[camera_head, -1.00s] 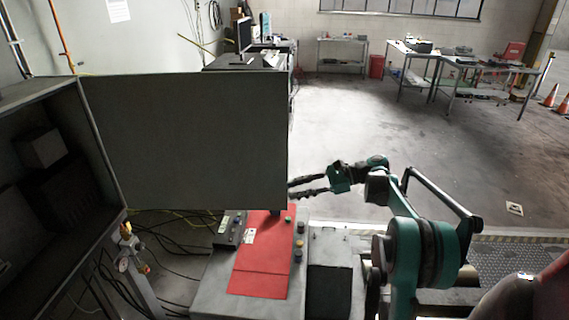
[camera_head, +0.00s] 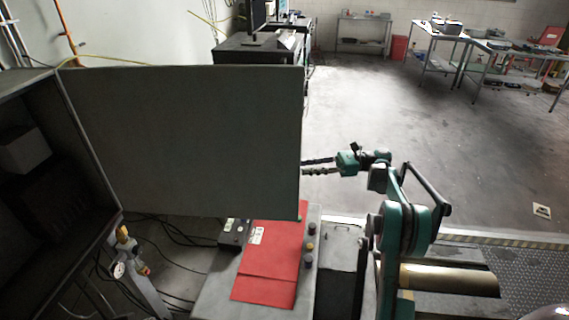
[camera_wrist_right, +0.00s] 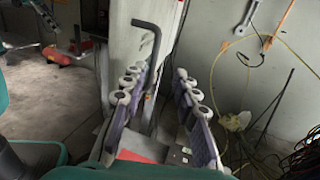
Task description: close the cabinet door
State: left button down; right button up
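The cabinet door (camera_head: 190,140) is a flat grey panel that stands wide open, hinged at its left edge to the dark grey cabinet (camera_head: 25,85). My right gripper (camera_head: 305,167) is at the door's free right edge, fingers pointing left, with a gap between them. In the right wrist view, its two fingers (camera_wrist_right: 160,95) are spread, with a pale panel (camera_wrist_right: 165,30) and a black bent rod (camera_wrist_right: 147,50) seen between and beyond them. I cannot tell whether the fingertips touch the door. My left gripper is not in view.
A grey console with a red panel (camera_head: 272,262) and buttons stands below the door. A valve and gauge (camera_head: 122,262) and loose cables are under the cabinet. A dark bench (camera_head: 250,50) and worktables (camera_head: 450,45) stand farther back. The floor (camera_head: 400,110) to the right is open.

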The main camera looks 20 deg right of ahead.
aim_at(288, 170)
jog(key=a, duration=0.2)
jog(key=a+b, duration=0.1)
jog(key=a, duration=0.4)
jog(key=shift+w+a+r, duration=0.15)
jog(key=shift+w+a, duration=0.05)
jog(key=shift+w, duration=0.05)
grip_shut()
